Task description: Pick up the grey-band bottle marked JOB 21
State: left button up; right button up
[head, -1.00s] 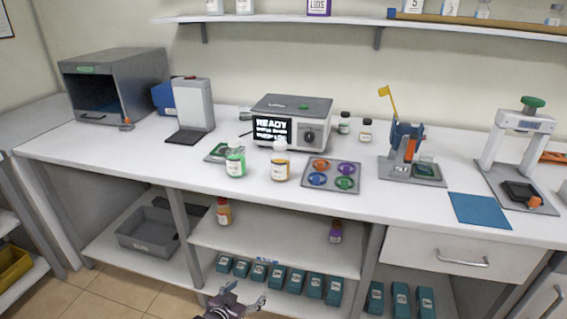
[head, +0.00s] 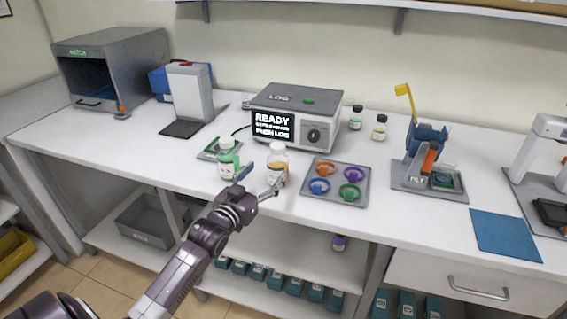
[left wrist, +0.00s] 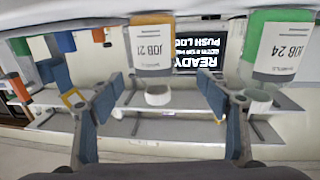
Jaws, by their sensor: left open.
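The JOB 21 bottle (head: 277,169) stands upright near the bench's front edge, with amber liquid, a white label and a pale cap. My right gripper is not in view.
The green JOB 24 bottle (head: 228,162) stands close on the left and also shows in the left wrist view (left wrist: 286,48). A tray of coloured rings (head: 334,197) lies to the right. The READY machine (head: 296,113) stands behind. Open bench lies left of the green bottle.

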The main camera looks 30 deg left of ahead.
aim_at(277, 162)
pick_arm(q)
jog(key=shift+w+r+p, duration=0.25)
jog(key=shift+w+p, duration=0.1)
jog(key=shift+w, duration=0.8)
jog(key=w, duration=0.4)
jog(key=shift+f+p, duration=0.15)
jog(key=shift+p, duration=0.25)
jog(key=shift+w, duration=0.25)
jog(key=shift+c, duration=0.2)
jog(key=c, duration=1.5)
jog(key=shift+c, duration=0.6)
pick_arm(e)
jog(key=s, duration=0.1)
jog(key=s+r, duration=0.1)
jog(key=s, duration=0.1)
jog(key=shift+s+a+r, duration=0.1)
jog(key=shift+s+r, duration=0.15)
